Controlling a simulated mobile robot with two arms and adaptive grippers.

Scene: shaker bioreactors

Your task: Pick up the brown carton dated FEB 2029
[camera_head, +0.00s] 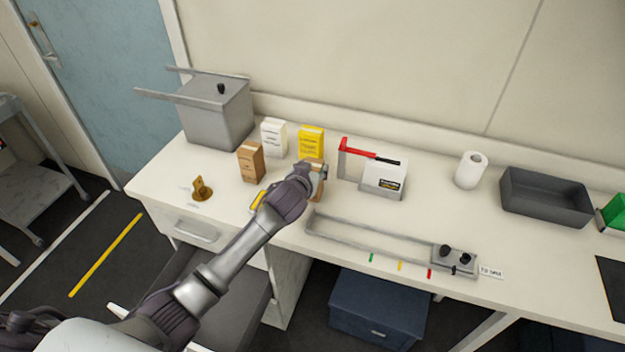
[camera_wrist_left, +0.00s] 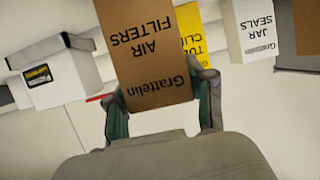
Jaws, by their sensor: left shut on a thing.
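My left gripper (camera_head: 310,180) is shut on a brown carton (camera_wrist_left: 148,55), with one finger on each side of it. In the left wrist view the carton appears upside down and reads "Grattelin AIR FILTERS"; no date is readable. In the head view my wrist mostly hides this carton (camera_head: 316,166), and I cannot tell whether it is clear of the bench. The left gripper also shows in the left wrist view (camera_wrist_left: 162,104). A second brown carton (camera_head: 250,163) stands to the left, its print unreadable. My right gripper is not in view.
A yellow carton (camera_head: 311,142) and a white carton (camera_head: 273,138) stand behind. A white box with a red-handled part (camera_head: 382,180), a paper roll (camera_head: 471,170) and a dark grey bin (camera_head: 546,197) stand right. A grey tank (camera_head: 215,112) stands left; a long metal frame (camera_head: 375,236) lies in front.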

